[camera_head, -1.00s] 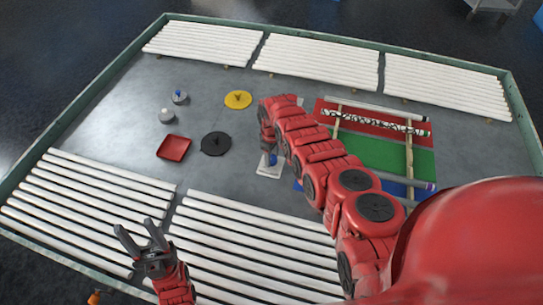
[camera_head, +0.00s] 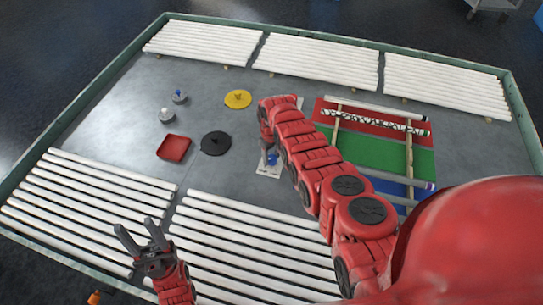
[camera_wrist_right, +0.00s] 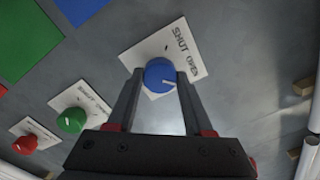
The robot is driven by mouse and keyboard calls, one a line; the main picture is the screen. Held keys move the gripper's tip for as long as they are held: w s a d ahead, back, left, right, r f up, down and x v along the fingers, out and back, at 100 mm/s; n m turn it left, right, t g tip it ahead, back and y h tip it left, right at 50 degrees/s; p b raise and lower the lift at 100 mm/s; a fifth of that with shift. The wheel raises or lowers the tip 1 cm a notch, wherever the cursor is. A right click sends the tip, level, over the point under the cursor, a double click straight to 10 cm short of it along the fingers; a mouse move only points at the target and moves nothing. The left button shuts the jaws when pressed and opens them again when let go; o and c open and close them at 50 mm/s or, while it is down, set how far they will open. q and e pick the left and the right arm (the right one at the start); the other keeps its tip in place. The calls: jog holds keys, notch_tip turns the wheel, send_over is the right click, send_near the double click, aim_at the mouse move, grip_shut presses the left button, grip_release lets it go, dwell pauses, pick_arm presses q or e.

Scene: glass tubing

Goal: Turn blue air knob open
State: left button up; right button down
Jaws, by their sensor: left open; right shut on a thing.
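The blue air knob (camera_wrist_right: 160,76) sits on a white plate (camera_wrist_right: 140,53) lettered SHUT and OPEN in the right wrist view. My right gripper (camera_wrist_right: 158,88) is shut on the knob, one finger on each side. In the head view the knob (camera_head: 272,159) shows beside my right arm, its plate partly hidden by the arm. My left gripper (camera_head: 143,240) is open and empty above the white tubes at the lower left.
A green knob (camera_wrist_right: 71,120) and a red knob (camera_wrist_right: 26,145) on their own plates lie to the left in the wrist view. A red tray (camera_head: 174,147), black disc (camera_head: 215,144) and yellow disc (camera_head: 238,99) lie left of my right arm. White tubes line the table.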

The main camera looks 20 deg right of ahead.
jog(key=shift+c, duration=1.4)
grip_release()
jog(key=shift+r, duration=0.4)
notch_tip(320, 180, up, 9)
jog(key=b, duration=0.2)
notch_tip(320, 180, up, 8)
jog(key=p, duration=0.6)
send_over(271, 158)
jog(key=shift+d+f, duration=0.1)
jog(key=shift+f, duration=0.1)
jog(key=shift+b, duration=0.3)
